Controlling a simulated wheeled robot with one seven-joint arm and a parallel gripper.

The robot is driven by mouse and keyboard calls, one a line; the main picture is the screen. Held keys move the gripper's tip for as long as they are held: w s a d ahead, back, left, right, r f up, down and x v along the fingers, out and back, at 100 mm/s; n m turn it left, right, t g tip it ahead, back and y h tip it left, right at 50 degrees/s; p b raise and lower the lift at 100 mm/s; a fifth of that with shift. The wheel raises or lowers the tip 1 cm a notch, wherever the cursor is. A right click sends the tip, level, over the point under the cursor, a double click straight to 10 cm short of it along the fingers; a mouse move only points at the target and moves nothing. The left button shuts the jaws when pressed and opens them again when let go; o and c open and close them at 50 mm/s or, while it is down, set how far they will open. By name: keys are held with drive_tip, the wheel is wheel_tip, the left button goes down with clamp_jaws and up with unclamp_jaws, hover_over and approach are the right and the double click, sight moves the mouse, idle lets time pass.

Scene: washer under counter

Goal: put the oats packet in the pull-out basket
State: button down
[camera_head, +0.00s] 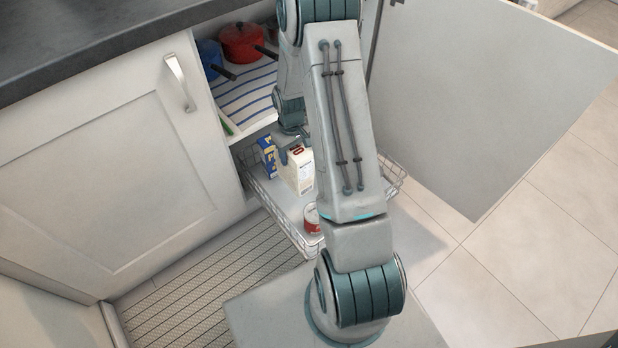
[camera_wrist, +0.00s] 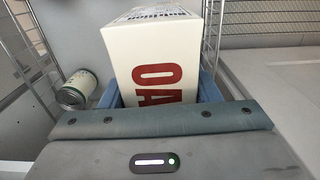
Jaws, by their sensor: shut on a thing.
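The oats packet (camera_head: 297,170) is a cream box with dark red lettering, standing in or just above the pull-out basket (camera_head: 290,226). In the wrist view the packet (camera_wrist: 158,62) fills the middle, with large red letters facing me. My gripper (camera_wrist: 160,100) is shut on the packet, its blue fingers on either side. In the head view my arm hides most of the gripper. The wire basket also shows in the wrist view at the left (camera_wrist: 40,70). I cannot tell whether the packet's base touches the basket floor.
A blue and yellow carton (camera_head: 267,156) stands in the basket left of the packet. A red and white can (camera_head: 312,218) is near the basket's front. Above is a shelf with a red pot (camera_head: 245,42) and a blue pot (camera_head: 209,56). An open cabinet door (camera_head: 480,95) stands at the right.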

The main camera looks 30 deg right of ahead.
wheel_tip(320, 180, down, 9)
drive_tip(key=b, duration=0.3)
drive_tip(key=shift+f, duration=0.1)
drive_tip(key=shift+f, duration=0.15)
drive_tip(key=shift+c, duration=2.4)
unclamp_jaws()
